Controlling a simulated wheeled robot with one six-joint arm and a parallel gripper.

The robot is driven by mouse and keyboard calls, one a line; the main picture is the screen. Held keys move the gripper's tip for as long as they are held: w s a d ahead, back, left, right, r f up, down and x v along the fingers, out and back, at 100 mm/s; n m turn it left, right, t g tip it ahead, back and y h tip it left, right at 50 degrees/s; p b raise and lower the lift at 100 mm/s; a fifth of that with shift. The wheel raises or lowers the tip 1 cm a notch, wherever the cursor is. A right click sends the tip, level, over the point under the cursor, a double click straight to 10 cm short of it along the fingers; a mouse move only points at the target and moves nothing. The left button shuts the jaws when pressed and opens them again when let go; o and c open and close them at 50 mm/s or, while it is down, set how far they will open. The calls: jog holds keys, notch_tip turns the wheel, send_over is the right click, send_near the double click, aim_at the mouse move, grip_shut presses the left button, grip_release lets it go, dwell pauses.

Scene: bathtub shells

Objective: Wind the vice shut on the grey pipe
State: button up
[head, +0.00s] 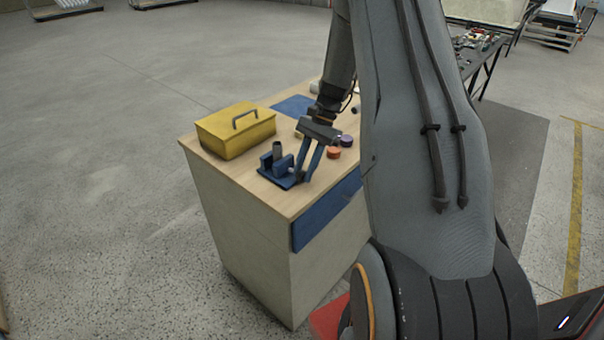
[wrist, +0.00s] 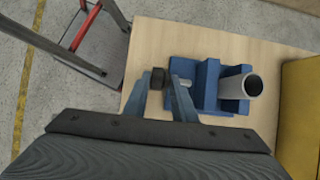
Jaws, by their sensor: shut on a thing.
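The blue vice (wrist: 208,82) sits on the wooden bench top; it also shows in the head view (head: 283,181). The grey pipe (wrist: 240,85) stands upright in the vice, its open end toward the wrist camera; in the head view its top (head: 278,149) rises above the jaws. My gripper (wrist: 160,80) is shut on the dark handle (wrist: 157,77) at the end of the vice's screw, left of the jaws in the wrist view. In the head view my gripper (head: 305,170) points down beside the vice. I cannot tell whether both jaws touch the pipe.
A yellow toolbox (head: 236,131) stands close to the vice. An orange round thing (head: 334,153) and a purple one (head: 346,140) lie behind my gripper in the head view. A blue mat (head: 294,105) lies at the back. A red-framed trolley (wrist: 90,40) stands beyond the bench edge.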

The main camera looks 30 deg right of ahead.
jog(key=y+b, duration=0.1)
jog(key=b, duration=0.1)
jog(key=f+g+y+b, duration=0.1)
jog(key=y+b, duration=0.1)
jog(key=d+y+b, duration=0.1)
jog(key=y, duration=0.1)
jog(key=shift+s+f+g+b, duration=0.2)
jog(key=shift+f+g+b, duration=0.2)
jog(key=shift+g+y+b, duration=0.4)
jog(key=shift+y+b, duration=0.7)
jog(key=shift+b, duration=0.15)
jog(key=shift+d+r, duration=0.1)
jog(key=o, duration=0.8)
jog(key=shift+o, duration=0.2)
jog(key=shift+r, duration=0.1)
jog(key=shift+w, duration=0.15)
